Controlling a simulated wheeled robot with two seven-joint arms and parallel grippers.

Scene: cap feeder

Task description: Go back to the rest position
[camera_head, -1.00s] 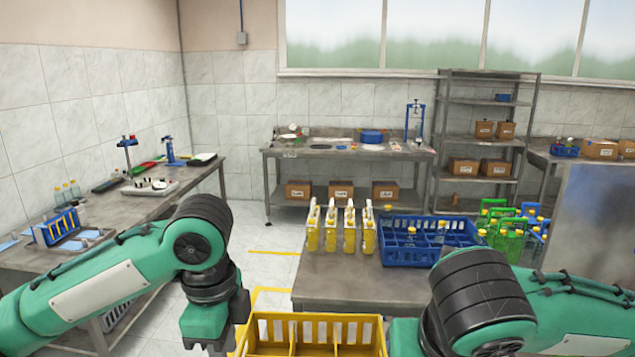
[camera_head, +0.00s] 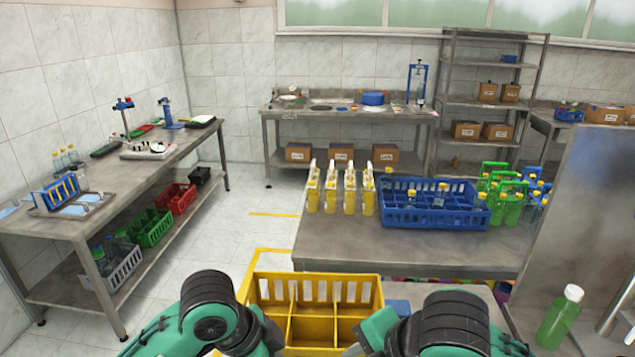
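My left arm's black joint (camera_head: 210,308) and green links are at the bottom left of the head view. The end of this arm (camera_head: 262,333) is low beside the yellow crate, and its fingers cannot be made out. My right arm's black joint (camera_head: 450,318) is at the bottom right. Its end (camera_head: 368,338) points left at the crate's right side, and whether its fingers are open is unclear. The yellow crate (camera_head: 318,320) has dividers, and the compartments I can see look empty. A small whitish-yellow thing at the bottom edge by my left arm is mostly cut off.
The grey table (camera_head: 400,250) ahead holds several yellow bottles (camera_head: 349,192), a blue crate (camera_head: 430,216) and green bottles (camera_head: 507,205). A green bottle (camera_head: 559,315) with a white cap stands at lower right. The left workbench (camera_head: 130,180) has crates below. The floor between is clear.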

